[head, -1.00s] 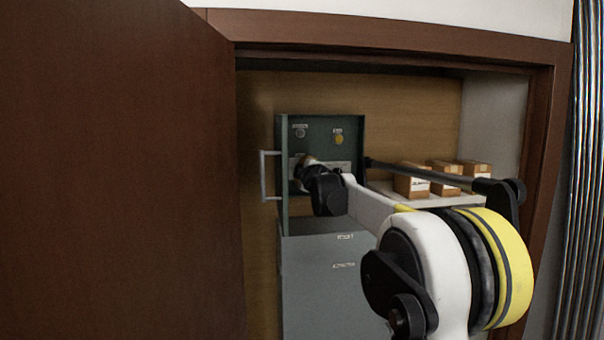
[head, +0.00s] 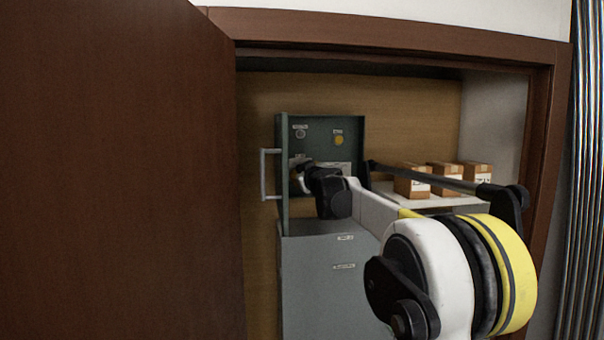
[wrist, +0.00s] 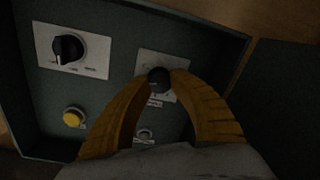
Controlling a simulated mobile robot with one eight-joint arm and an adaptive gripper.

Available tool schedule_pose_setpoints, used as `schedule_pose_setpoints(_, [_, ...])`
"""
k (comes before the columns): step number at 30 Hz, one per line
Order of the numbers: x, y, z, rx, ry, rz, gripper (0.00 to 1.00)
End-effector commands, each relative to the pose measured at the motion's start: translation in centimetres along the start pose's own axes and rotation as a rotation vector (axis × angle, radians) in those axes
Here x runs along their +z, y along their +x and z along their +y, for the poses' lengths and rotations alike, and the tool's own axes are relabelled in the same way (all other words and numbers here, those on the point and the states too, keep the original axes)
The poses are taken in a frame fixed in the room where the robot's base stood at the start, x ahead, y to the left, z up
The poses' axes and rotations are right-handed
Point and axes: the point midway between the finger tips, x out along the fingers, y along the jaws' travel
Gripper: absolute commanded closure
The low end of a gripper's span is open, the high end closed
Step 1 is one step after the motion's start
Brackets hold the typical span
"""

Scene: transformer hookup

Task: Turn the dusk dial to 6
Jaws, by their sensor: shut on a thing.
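My gripper (wrist: 160,84) is shut on a small round black dial (wrist: 158,75) on a pale plate, with one yellow-orange finger on each side. The plate's print is partly covered and too small to read. A second, larger black dial (wrist: 67,47) sits on another pale plate, outside my fingers. I cannot read which dial is marked dusk or where the held dial points. In the head view my gripper (head: 303,172) reaches into the open green-grey box (head: 357,130), at its left side; my wrist hides much of the held dial there.
A yellow button (head: 339,140) and a silver round fitting (head: 300,133) are on the panel. A handle (head: 264,175) stands at the left. Cartons (head: 412,181) sit on the right shelf. A brown cabinet door (head: 115,170) fills the left.

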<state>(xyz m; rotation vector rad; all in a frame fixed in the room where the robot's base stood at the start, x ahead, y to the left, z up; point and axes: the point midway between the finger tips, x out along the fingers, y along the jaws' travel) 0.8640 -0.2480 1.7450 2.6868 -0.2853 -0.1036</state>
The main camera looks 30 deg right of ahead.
Motion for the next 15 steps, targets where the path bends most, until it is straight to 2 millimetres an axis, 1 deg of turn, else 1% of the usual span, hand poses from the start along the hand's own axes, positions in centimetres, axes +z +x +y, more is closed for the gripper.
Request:
schedule_pose_setpoints(6, [-0.05, 0.01, 0.12, 0.002, 0.060, 0.004, 1.00])
schedule_pose_setpoints(15, [-0.05, 0.01, 0.11, 0.002, 0.076, 0.005, 1.00])
